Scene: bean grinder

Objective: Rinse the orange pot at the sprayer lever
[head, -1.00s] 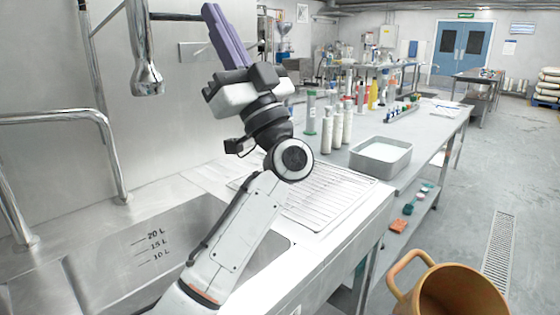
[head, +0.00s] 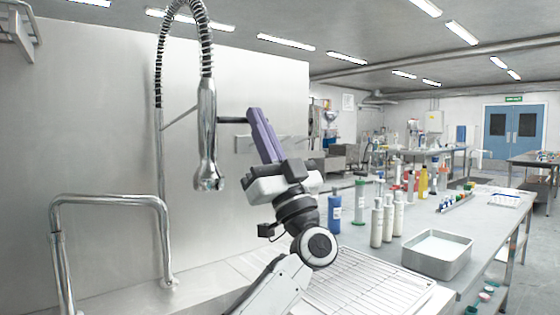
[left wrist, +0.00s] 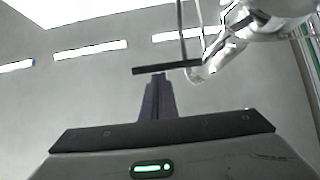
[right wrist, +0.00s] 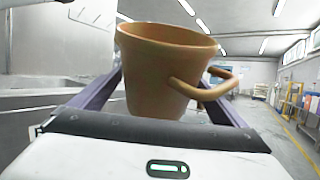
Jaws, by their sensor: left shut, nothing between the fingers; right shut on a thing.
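The metal sprayer (head: 207,135) hangs from a coiled hose on the left of the head view. Its dark lever bar (head: 232,121) sticks out to the right. My left gripper (head: 254,113) is shut and empty, its purple fingers pointing up beside the bar's outer end. In the left wrist view the bar (left wrist: 167,67) crosses just beyond the fingertips; I cannot tell whether they touch. My right gripper (right wrist: 160,100) is shut on the orange pot (right wrist: 165,70), with purple fingers on both sides. The pot's rim is up and its handle points right. The pot is outside the head view.
A chrome rail (head: 110,199) stands at the lower left, below the sprayer. A ribbed drainboard (head: 365,285) lies right of my left arm. White bottles (head: 388,220), a blue bottle (head: 334,213) and a grey tray (head: 437,254) stand on the counter.

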